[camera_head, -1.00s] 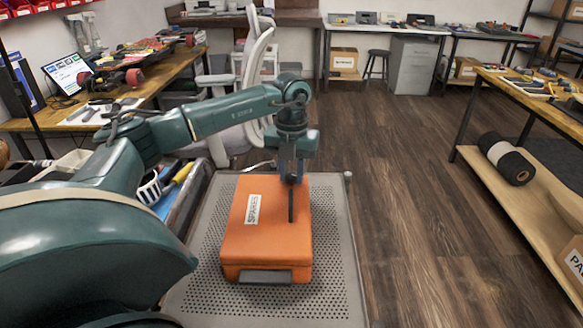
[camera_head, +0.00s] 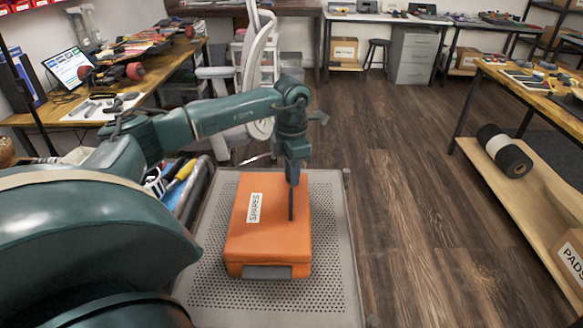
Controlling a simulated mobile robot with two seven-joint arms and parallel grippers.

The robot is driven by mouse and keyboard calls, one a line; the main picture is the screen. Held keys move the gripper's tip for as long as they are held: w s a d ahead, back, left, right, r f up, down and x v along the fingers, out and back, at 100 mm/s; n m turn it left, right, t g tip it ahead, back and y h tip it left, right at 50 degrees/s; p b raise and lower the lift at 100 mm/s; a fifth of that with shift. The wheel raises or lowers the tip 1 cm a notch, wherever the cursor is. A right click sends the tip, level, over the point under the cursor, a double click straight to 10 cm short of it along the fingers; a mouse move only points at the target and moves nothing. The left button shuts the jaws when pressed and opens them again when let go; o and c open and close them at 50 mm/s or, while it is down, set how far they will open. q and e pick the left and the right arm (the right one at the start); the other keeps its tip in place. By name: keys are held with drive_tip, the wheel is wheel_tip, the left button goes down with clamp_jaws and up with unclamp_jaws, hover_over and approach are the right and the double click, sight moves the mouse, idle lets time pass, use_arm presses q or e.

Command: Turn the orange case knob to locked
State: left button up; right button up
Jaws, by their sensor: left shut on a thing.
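The orange case (camera_head: 262,238) lies closed and flat on the perforated grey platform, with a white SPARES label (camera_head: 255,208) on its lid. A thin dark upright piece (camera_head: 291,206) shows on the right part of the lid, below the gripper. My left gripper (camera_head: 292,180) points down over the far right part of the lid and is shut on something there. The fingers largely hide what they hold, so I cannot make out the knob or its setting. My right gripper is not in view.
The grey perforated platform (camera_head: 333,265) has bare room around the case. A tray of tools (camera_head: 185,195) stands at its left. A workbench (camera_head: 150,85) is behind at left, with a white office chair (camera_head: 262,65) beside it. Wooden floor is clear at right.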

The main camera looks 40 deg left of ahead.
use_arm(q)
drive_tip(key=shift+m, duration=2.2)
drive_tip(key=o, duration=1)
drive_tip(key=shift+r, duration=0.1)
wheel_tip(320, 180, up, 13)
drive_tip(key=p, duration=0.1)
